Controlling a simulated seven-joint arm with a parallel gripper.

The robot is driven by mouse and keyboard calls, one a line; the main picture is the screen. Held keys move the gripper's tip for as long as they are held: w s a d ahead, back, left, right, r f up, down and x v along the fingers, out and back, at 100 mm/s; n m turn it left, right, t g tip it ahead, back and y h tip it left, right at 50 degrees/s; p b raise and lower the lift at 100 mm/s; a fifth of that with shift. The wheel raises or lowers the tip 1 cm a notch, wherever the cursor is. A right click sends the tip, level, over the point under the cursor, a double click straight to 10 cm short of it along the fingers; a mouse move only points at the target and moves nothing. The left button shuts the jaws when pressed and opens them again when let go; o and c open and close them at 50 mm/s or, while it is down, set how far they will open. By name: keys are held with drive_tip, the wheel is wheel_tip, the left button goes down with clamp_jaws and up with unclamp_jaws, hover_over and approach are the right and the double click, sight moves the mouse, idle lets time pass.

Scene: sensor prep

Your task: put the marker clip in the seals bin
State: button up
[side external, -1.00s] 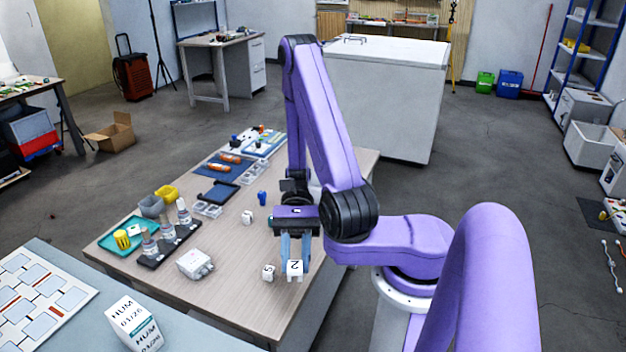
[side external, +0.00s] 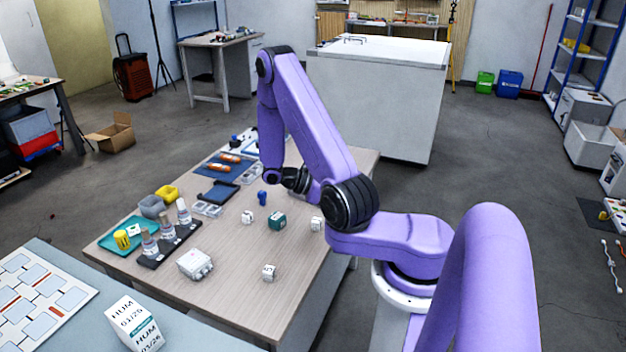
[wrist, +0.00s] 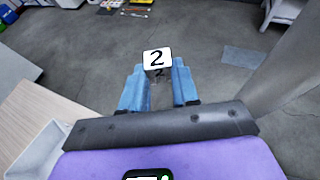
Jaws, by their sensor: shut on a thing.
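In the side view the fingers and held cube are hidden behind my arm; only the dark wrist joint shows. I cannot pick out the marker clip for certain; a small blue piece (side external: 262,198) stands on the table (side external: 235,285). A grey bin (side external: 151,206) and a yellow bin (side external: 167,193) stand at the table's left; no label tells which is for seals.
A teal cube (side external: 277,221) and white cubes (side external: 317,223), (side external: 269,272) and (side external: 247,217) stand on the table. A white box (side external: 195,264), a black rack with bottles (side external: 168,246) and a teal tray (side external: 128,238) are at left. The table's front middle is clear.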

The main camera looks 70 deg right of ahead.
drive_tip(key=w+d+r+n+t+h, duration=0.3)
drive_tip(key=w+d+n+t+h, duration=0.4)
drive_tip(key=w+d, duration=0.45)
drive_tip(key=w+d+f+n, duration=0.1)
drive_tip(key=w+d+f, duration=0.6)
drive_tip(key=w+f, duration=0.5)
drive_tip(key=shift+d+f+y, duration=0.25)
drive_tip(key=shift+f+y, duration=0.05)
drive_tip(key=shift+f, duration=0.1)
drive_tip(key=shift+f, duration=0.4)
drive_tip(key=shift+f, duration=0.2)
